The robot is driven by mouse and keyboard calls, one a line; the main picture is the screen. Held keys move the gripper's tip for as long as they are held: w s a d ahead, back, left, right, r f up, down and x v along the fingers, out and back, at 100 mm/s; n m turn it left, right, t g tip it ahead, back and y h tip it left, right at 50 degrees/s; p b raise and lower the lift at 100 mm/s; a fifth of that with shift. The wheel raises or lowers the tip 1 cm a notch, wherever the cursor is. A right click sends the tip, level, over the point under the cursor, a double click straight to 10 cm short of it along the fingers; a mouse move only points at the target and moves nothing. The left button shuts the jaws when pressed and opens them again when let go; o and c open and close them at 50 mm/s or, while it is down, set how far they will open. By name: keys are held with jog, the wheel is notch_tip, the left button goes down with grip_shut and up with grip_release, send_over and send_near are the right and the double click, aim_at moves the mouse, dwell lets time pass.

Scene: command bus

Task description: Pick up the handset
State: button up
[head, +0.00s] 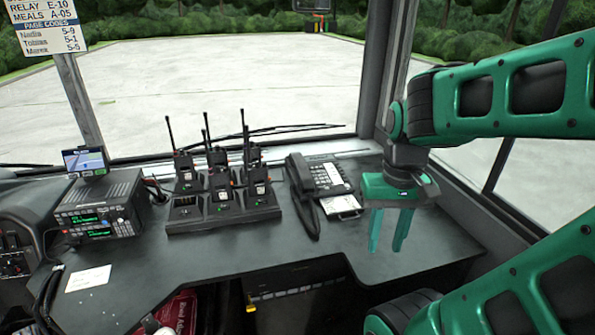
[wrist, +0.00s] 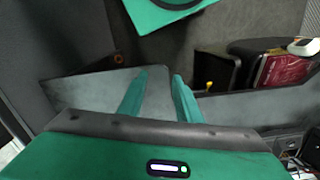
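A black desk phone (head: 332,178) sits on the dark desk near the windshield, with white keys and a white card at its front. Its black handset (head: 299,174) lies along its left side, and a dark cord appears to loop toward the front of the desk. My gripper (head: 386,246) hangs fingers down to the right of and nearer than the phone, above the desk's right part. Its two green fingers are apart with nothing between them. In the wrist view, my gripper (wrist: 160,76) also shows empty; the phone and handset are not visible there.
Several upright radios stand in a black charging rack (head: 224,215) left of the phone. A radio unit (head: 102,207) with a small screen on top and a white note (head: 88,279) are further left. Bare desk (head: 240,255) lies in front. A window pillar stands behind my gripper.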

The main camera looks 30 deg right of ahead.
jog(key=shift+o, duration=0.9)
jog(key=o, duration=0.4)
jog(key=shift+s+r, duration=0.15)
jog(key=shift+s, duration=0.15)
jog(key=n+t+h, duration=0.3)
jog(key=t+h, duration=0.1)
jog(key=t, duration=1)
send_near(302, 168)
jog(key=shift+x, duration=6.15)
